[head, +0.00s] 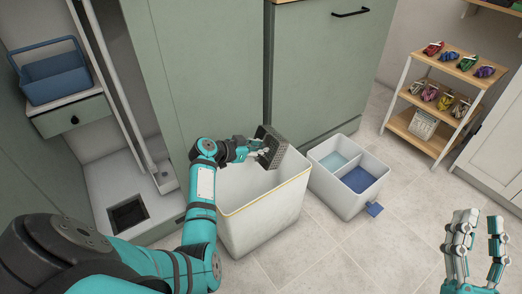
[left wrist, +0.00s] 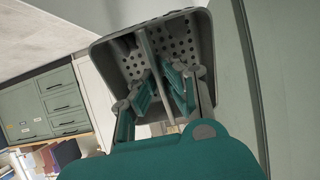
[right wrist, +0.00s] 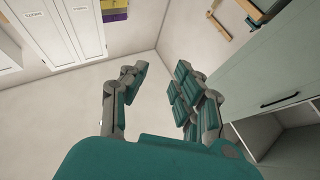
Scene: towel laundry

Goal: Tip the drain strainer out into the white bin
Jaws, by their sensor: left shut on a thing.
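The drain strainer (head: 270,146) is a dark grey perforated square basket. It is tilted on its side above the white bin (head: 266,207), near the bin's back edge. My left gripper (head: 257,146) is shut on the strainer's central bar. In the left wrist view the strainer (left wrist: 190,28) fills the top middle, with the fingers (left wrist: 165,85) around the bar inside it. My right gripper (head: 476,245) is open and empty above the floor at the lower right.
A white two-compartment box (head: 340,200) with blue sections stands right of the bin. A square drain opening (head: 128,213) is in the recess at left. A blue caddy (head: 52,80) sits on a drawer unit. A shelf cart (head: 437,100) stands back right. Floor at front right is clear.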

